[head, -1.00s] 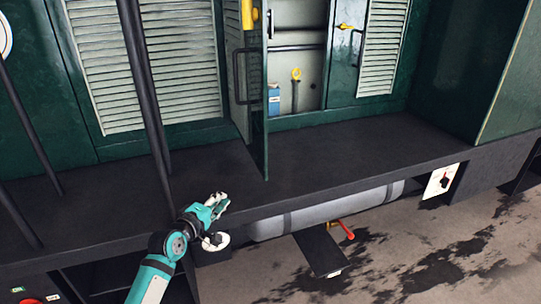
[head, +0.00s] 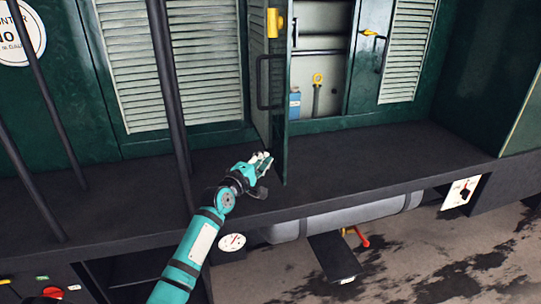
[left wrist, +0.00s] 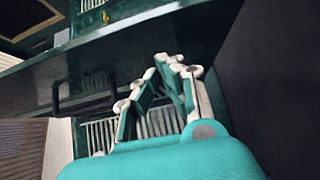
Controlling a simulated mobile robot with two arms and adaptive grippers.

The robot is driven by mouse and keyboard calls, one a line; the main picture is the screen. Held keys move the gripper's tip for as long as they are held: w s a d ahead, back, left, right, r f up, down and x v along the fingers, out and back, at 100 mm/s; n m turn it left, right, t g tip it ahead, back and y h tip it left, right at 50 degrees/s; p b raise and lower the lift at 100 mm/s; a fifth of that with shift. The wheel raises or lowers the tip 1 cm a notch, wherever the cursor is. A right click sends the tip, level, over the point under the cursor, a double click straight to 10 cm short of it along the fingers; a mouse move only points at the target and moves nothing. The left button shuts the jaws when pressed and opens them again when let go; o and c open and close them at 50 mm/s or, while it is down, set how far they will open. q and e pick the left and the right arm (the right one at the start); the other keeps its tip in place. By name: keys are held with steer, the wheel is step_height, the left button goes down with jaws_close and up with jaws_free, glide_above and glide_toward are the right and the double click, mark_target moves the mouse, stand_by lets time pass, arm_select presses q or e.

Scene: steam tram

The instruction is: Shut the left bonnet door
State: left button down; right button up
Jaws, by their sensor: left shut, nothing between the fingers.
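The left bonnet door (head: 277,130) is dark green with a louvred panel. It stands open, nearly edge-on in the head view, swung out from the cabinet over the dark ledge. It carries a black bar handle (head: 262,83) and a yellow catch (head: 273,22). My left gripper (head: 266,160) is shut and empty, low by the door's left face near its bottom edge. I cannot tell whether it touches the door. In the left wrist view the gripper (left wrist: 170,62) points at green panels and louvres, with a black handle (left wrist: 80,103) to its left. My right gripper is not in view.
The open cabinet (head: 320,75) shows pipes, a blue box (head: 295,103) and a yellow-ringed rod (head: 318,85). Another louvred door with a yellow lever (head: 373,34) is to its right. Black upright rails (head: 172,90) stand left of my arm. The ledge (head: 390,160) is clear on the right.

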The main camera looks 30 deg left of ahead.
arm_select(q)
steer(key=shift+w+d, duration=0.85)
steer(key=shift+r, duration=0.1)
